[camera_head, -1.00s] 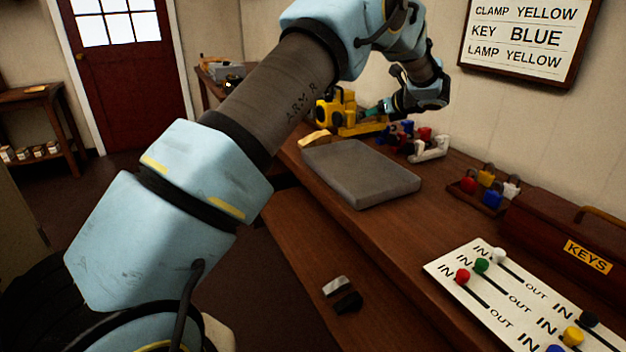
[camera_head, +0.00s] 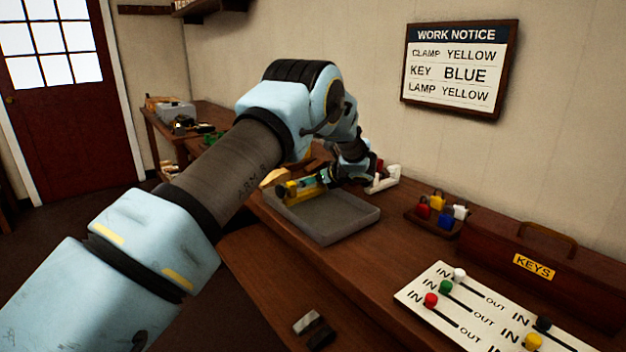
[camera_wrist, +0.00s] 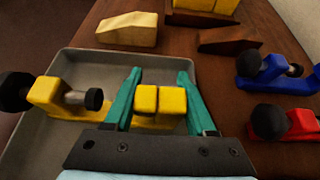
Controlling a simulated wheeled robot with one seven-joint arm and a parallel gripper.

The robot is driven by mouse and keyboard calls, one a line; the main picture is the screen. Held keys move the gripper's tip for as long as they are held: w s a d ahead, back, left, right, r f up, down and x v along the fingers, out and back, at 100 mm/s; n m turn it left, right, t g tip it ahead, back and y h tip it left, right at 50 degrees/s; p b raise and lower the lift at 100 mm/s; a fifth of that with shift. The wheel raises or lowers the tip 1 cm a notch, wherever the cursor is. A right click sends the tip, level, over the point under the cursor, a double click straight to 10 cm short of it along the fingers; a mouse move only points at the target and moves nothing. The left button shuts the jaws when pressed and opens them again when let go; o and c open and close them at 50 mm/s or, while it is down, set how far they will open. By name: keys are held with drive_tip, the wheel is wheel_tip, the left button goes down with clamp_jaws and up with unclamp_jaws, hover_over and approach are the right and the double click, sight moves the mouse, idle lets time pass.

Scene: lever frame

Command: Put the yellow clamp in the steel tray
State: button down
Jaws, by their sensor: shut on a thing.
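The yellow clamp (camera_head: 290,190) has a black knob at its left end and is within the outline of the grey steel tray (camera_head: 345,227), at its far left part. In the wrist view the yellow clamp (camera_wrist: 50,96) lies across the tray (camera_wrist: 110,68). My gripper (camera_head: 313,183) reaches down over the tray. In the wrist view my gripper (camera_wrist: 160,74) has its teal fingers shut on the clamp's right-hand yellow end. I cannot tell whether the clamp touches the tray floor.
A pale wooden wedge (camera_wrist: 128,29) lies beyond the tray. Blue (camera_wrist: 268,72) and red (camera_wrist: 290,121) clamps lie right of it; a white clamp (camera_head: 385,178) is nearby. Padlocks (camera_head: 437,210), a keys box (camera_head: 540,265) and a slider panel (camera_head: 470,300) stand further right.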

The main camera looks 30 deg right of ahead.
drive_tip(key=shift+f, duration=0.15)
drive_tip(key=shift+f+b, duration=0.15)
drive_tip(key=shift+b, duration=0.15)
drive_tip(key=c, duration=0.5)
unclamp_jaws()
